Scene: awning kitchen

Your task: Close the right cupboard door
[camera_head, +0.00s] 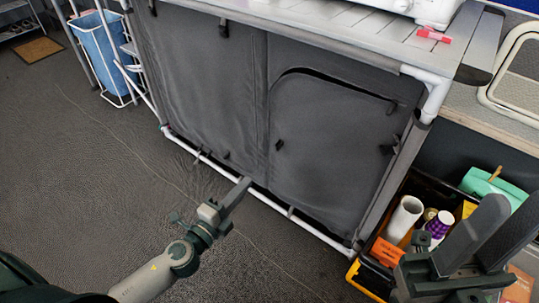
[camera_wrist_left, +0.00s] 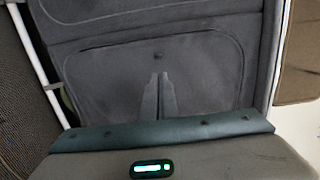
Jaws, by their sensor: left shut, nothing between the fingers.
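The right cupboard door (camera_head: 335,150) is a dark grey fabric panel with a curved seam along its top, on the right half of the cupboard front. A dark line shows along its upper edge; I cannot tell whether it is fully shut. My left gripper (camera_head: 245,182) is shut and empty, low in front of the cupboard near its bottom white rail. In the left wrist view its fingers (camera_wrist_left: 160,76) are together before a grey fabric panel (camera_wrist_left: 110,75); contact is unclear. My right gripper (camera_head: 515,205) is open at the lower right, above a crate.
A black and yellow crate (camera_head: 361,282) holding cups and other items stands right of the cupboard. The slatted top (camera_head: 370,40) carries a white appliance (camera_head: 425,8) and a red item (camera_head: 433,35). A blue bin (camera_head: 103,50) stands at left. The floor in front is clear.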

